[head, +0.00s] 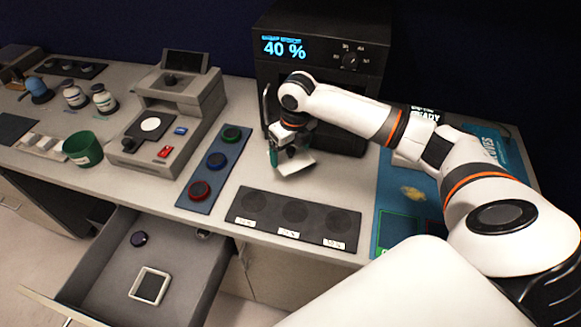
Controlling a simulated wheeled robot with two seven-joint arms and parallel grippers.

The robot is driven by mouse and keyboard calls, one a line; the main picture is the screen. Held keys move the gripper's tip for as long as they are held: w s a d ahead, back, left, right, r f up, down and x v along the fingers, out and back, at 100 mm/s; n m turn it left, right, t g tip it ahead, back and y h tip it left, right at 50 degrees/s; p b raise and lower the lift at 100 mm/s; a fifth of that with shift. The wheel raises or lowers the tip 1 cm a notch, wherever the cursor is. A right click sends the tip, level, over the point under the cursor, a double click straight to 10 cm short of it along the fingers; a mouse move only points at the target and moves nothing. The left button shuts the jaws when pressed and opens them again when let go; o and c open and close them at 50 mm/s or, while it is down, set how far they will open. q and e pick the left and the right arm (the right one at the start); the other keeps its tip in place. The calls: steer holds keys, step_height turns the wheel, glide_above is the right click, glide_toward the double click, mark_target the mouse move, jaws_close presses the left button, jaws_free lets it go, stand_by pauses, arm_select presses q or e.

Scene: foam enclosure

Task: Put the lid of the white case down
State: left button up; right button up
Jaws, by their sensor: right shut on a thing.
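My right gripper (287,150) is in front of the black oven-like device, low over the bench. It is shut on a white, flat, tilted piece (296,163), which looks like the lid. The arm and gripper hide part of it, and I cannot tell if it touches the bench. A white square case with a dark inside (136,284) lies in the open drawer; I cannot tell for sure that this is the white case. My left gripper is not in view.
The black device (276,80) reads 40 %. A black three-spot mat (268,205) and a strip with coloured round pieces (194,188) lie near the gripper. A grey instrument (195,125) and green cup (83,150) stand left. The drawer (105,270) is open.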

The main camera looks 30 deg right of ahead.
mark_target(292, 158)
step_height(292, 158, down, 6)
steer(key=shift+f+p, duration=0.1)
steer(key=shift+p, duration=0.5)
steer(key=shift+f, duration=0.25)
steer(key=o, duration=0.7)
steer(key=shift+f, duration=0.1)
steer(key=shift+r, duration=0.55)
steer(key=r, duration=0.3)
steer(key=s+r+b, duration=0.1)
steer(key=r, duration=0.3)
steer(key=r+b, duration=0.1)
steer(key=r, duration=0.3)
steer(key=shift+s+r, duration=0.1)
steer(key=shift+s, duration=0.1)
